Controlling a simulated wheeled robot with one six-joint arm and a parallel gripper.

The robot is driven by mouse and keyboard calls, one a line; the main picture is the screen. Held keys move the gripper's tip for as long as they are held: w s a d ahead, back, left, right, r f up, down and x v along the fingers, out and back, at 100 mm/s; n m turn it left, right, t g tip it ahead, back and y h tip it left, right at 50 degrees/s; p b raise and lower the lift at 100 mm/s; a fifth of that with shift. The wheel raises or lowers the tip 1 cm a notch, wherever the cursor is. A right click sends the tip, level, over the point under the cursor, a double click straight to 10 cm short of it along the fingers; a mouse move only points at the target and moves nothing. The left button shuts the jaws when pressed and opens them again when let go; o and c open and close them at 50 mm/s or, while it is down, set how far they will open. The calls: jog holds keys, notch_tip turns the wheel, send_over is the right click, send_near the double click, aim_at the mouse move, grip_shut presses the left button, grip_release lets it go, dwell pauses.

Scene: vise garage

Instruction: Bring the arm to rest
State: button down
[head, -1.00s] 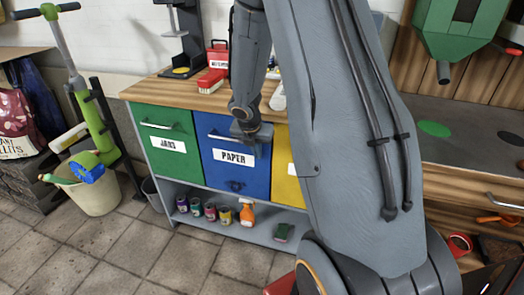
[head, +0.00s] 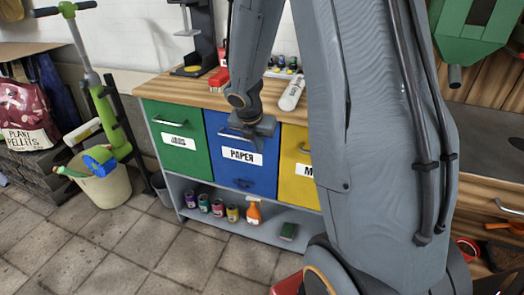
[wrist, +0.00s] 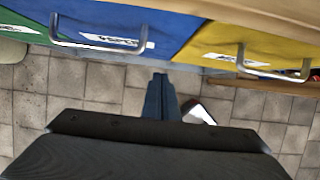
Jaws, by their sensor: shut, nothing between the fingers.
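My gripper shows in the wrist view (wrist: 161,98), its two dark fingers together with nothing between them, over the tiled floor just in front of the drawers. In the head view my arm hangs down before the cabinet, and its end overlaps the blue PAPER drawer (head: 240,168); the fingertips are hard to make out there. The blue drawer, with its bar handle, also shows in the wrist view (wrist: 110,20). The green drawer (head: 176,158) is on its left and the yellow drawer (head: 300,150) on its right. All three look shut.
Cans (head: 204,204) and an orange spray bottle (head: 254,212) stand on the low shelf. A beige bucket (head: 104,190) and a green scooter (head: 104,113) stand at left. A white bottle (head: 292,94) lies on the wooden worktop (head: 170,86). The tiled floor (head: 120,245) in front is clear.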

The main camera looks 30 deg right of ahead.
jog(key=s+a+r+m+g+y+p, duration=0.1)
jog(key=s+a+r+m, duration=0.2)
jog(key=s+m, duration=0.4)
jog(key=s+a+r+m+g+y+p, duration=0.1)
jog(key=s+a+m, duration=0.4)
jog(key=m, duration=0.5)
jog(key=s+a+r+m+g+y+p, duration=0.1)
jog(key=s+a+r+m, duration=0.3)
jog(key=s+m, duration=0.5)
jog(key=shift+s+a+r+m, duration=0.3)
jog(key=shift+a+r, duration=0.05)
jog(key=shift+a, duration=0.1)
